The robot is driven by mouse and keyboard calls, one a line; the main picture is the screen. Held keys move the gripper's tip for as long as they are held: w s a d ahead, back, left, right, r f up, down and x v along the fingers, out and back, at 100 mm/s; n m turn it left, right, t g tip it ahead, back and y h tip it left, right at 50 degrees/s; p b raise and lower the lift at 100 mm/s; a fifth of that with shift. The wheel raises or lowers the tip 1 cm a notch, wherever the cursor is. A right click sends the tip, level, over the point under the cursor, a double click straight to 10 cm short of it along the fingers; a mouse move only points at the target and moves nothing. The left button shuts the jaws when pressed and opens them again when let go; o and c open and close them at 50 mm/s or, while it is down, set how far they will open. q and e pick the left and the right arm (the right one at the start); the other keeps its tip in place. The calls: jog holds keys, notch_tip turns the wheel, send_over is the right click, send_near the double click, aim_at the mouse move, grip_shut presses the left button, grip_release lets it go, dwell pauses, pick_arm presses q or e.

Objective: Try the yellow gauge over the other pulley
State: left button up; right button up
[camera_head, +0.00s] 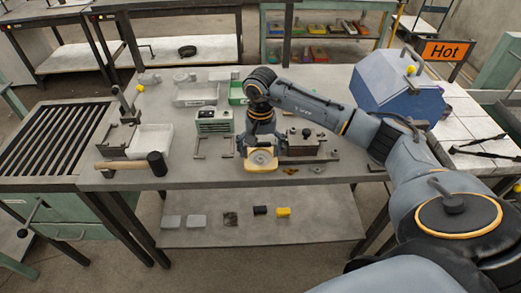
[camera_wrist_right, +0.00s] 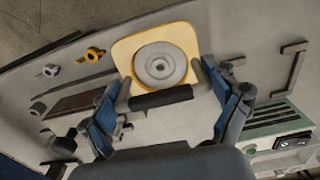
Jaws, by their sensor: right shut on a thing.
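The yellow gauge (camera_head: 247,164) is a rounded square plate with a round opening; it also shows in the wrist view (camera_wrist_right: 124,50). A grey stepped pulley (camera_wrist_right: 160,64) fills the opening. I cannot tell whether the gauge lies around the pulley or just above it. It also shows in the head view (camera_head: 261,157). My right gripper (camera_head: 262,143) is above the gauge at the table's front edge. In the wrist view its blue-padded fingers (camera_wrist_right: 167,88) flank a dark bar at the gauge's edge, and it is shut on the gauge. A second large pulley is not distinguishable. My left gripper is not in view.
A small brass part (camera_head: 290,171) and a small grey part (camera_head: 316,169) lie right of the gauge. A vise-like block (camera_head: 304,150) stands behind them. Left are a green-white box (camera_head: 214,122), a white tray (camera_head: 151,138) and a mallet (camera_head: 157,164). The front table between mallet and gauge is clear.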

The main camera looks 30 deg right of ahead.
aim_at(260, 144)
jog(key=o, duration=1.3)
jog(key=shift+o, duration=0.2)
notch_tip(260, 144, up, 12)
jog(key=shift+r, duration=0.1)
